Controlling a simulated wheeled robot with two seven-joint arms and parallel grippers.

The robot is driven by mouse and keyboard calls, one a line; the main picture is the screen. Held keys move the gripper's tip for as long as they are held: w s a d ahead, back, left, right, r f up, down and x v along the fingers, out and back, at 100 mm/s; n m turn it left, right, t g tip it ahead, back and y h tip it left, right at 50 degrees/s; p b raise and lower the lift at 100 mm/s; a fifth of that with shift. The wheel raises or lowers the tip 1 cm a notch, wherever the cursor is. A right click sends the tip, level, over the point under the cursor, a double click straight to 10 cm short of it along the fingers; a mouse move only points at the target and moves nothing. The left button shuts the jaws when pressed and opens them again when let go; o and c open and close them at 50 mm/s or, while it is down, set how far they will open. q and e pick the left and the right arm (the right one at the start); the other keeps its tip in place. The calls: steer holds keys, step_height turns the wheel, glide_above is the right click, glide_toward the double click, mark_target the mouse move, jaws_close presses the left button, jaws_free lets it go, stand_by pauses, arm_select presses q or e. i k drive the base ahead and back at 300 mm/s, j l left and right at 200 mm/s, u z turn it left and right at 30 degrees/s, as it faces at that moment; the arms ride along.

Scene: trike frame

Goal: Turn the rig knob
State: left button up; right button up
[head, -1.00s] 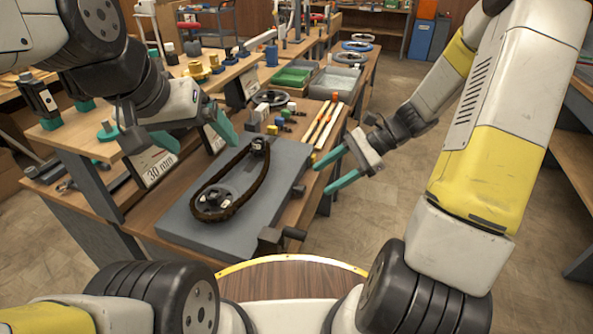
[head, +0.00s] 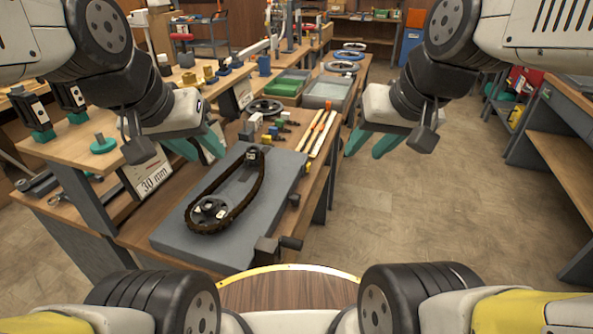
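The rig is a grey slab (head: 185,238) on the bench, with a dark chain (head: 262,190) looped around two sprockets, the nearer one (head: 209,212) at the front left. A black block with a knob-like dark cylinder (head: 290,243) sits at the slab's front right corner. A smaller dark knob with a yellowish part (head: 294,199) is on its right edge. I cannot tell which is the task's knob. My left gripper (head: 200,149) is open and empty, left of the chain's far end. My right gripper (head: 371,146) is open and empty, right of the bench and apart from the rig.
Several small coloured blocks (head: 272,133) and long light strips (head: 319,132) lie behind the slab. A "30 mm" sign (head: 152,178) stands to its left. Green and grey bins (head: 326,93) are farther back. Open floor (head: 420,215) lies right of the bench.

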mark_target(295, 199)
steer(key=z, duration=3.05)
steer(key=i+u, duration=0.3)
steer(key=i, duration=0.15)
steer(key=i+l+u, duration=0.25)
steer(key=i, duration=0.15)
steer(key=i+j+u, duration=0.25)
steer(key=u, duration=0.2)
steer(key=i+j+u, duration=0.15)
steer(key=i+u, duration=0.3)
steer(key=i+j+u, duration=0.1)
steer(key=i+u, duration=0.15)
steer(key=u, duration=0.25)
steer(key=i+l+u, duration=0.1)
steer(key=i+u, duration=0.2)
steer(key=u, duration=0.15)
steer(key=i+l+u, duration=0.2)
steer(key=i+u, duration=0.25)
steer(key=i+j+u, duration=0.1)
steer(key=i+u, duration=0.3)
steer(key=i+l+u, duration=0.1)
steer(key=i+u, duration=0.3)
steer(key=i+l+u, duration=0.25)
steer(key=i+u, duration=0.15)
steer(key=i, duration=0.15)
steer(key=u, duration=3.15)
